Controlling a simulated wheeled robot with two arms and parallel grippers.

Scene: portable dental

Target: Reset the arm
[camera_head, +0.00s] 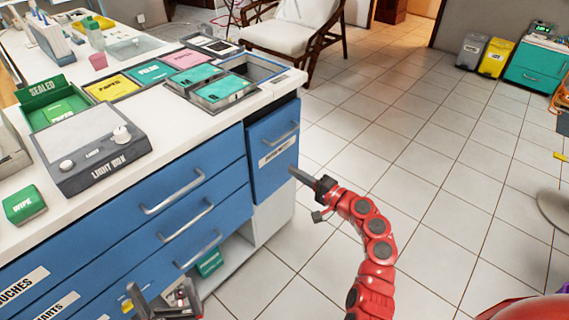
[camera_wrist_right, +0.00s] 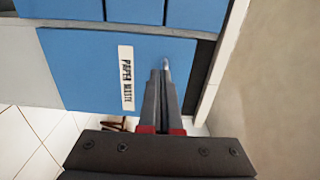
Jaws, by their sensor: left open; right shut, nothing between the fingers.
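My right gripper (camera_head: 293,172) is at the end of the red right arm (camera_head: 374,245). It is shut and empty, pointing at the right edge of the blue paper waste drawer (camera_head: 262,180). In the right wrist view its two fingers (camera_wrist_right: 162,72) lie together in front of the blue drawer front (camera_wrist_right: 85,70) with its white label (camera_wrist_right: 126,78). I cannot tell whether the fingertips touch the drawer. My left gripper (camera_head: 160,294) is open at the bottom edge of the head view, low before the blue drawers, and partly cut off.
The white counter (camera_head: 185,127) holds a light box (camera_head: 90,150), a green wipe box (camera_head: 24,205) and coloured trays. Drawer handles (camera_head: 180,190) stick out below. Tiled floor (camera_head: 440,190) is open to the right. A chair (camera_head: 300,25) and bins (camera_head: 495,57) stand farther back.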

